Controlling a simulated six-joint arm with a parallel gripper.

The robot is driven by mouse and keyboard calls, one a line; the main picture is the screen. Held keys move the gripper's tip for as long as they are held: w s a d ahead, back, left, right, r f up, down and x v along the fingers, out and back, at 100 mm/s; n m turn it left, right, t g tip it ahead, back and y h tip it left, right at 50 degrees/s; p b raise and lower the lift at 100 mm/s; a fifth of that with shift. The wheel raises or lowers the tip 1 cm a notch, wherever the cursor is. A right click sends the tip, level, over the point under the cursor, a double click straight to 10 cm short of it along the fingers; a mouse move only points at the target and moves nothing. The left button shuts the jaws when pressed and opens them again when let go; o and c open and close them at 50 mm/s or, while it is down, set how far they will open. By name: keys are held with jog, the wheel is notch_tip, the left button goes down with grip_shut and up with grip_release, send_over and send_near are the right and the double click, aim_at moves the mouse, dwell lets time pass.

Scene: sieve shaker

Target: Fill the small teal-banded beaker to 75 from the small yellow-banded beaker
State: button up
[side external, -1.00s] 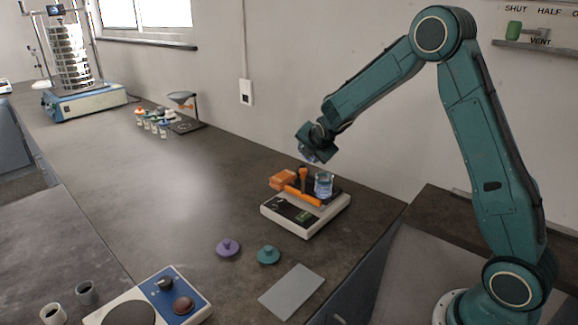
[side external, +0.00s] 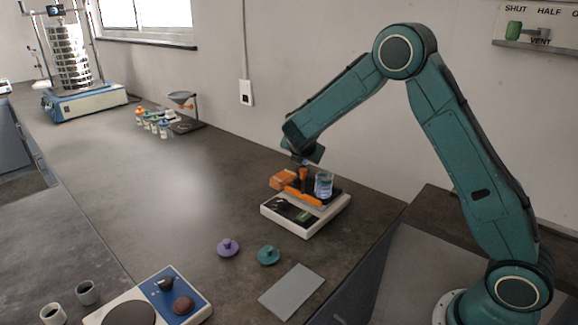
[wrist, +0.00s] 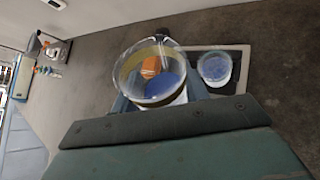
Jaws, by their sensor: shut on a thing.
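My gripper (side external: 302,155) is shut on a clear glass beaker with a yellowish band, the yellow-banded beaker (wrist: 150,72). In the wrist view it is tilted, with blue liquid inside, and something orange shows through its glass. In the side view my gripper and wrist hide most of it. A second small beaker (side external: 323,185), which I take as the teal-banded one, stands upright on the balance (side external: 325,215). It also shows in the wrist view (wrist: 215,68), right of the held beaker and apart from it, with bluish contents. I cannot read its level or scale marks.
Orange pieces (side external: 284,180) stand on the balance, left of the beaker. Purple (side external: 227,248) and teal (side external: 268,256) knobbed lids and a grey plate (side external: 292,291) lie in front. A blue-panelled device (side external: 175,295) is front left. The bench's middle is clear.

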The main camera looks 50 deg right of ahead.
jog(key=shift+w+a+f+n+h, duration=0.4)
jog(key=shift+a+n+h, duration=0.25)
jog(key=shift+h, duration=0.25)
jog(key=shift+w+a+f+n+g+h, duration=0.2)
jog(key=shift+a+n+g+h, duration=0.25)
jog(key=shift+h, duration=0.35)
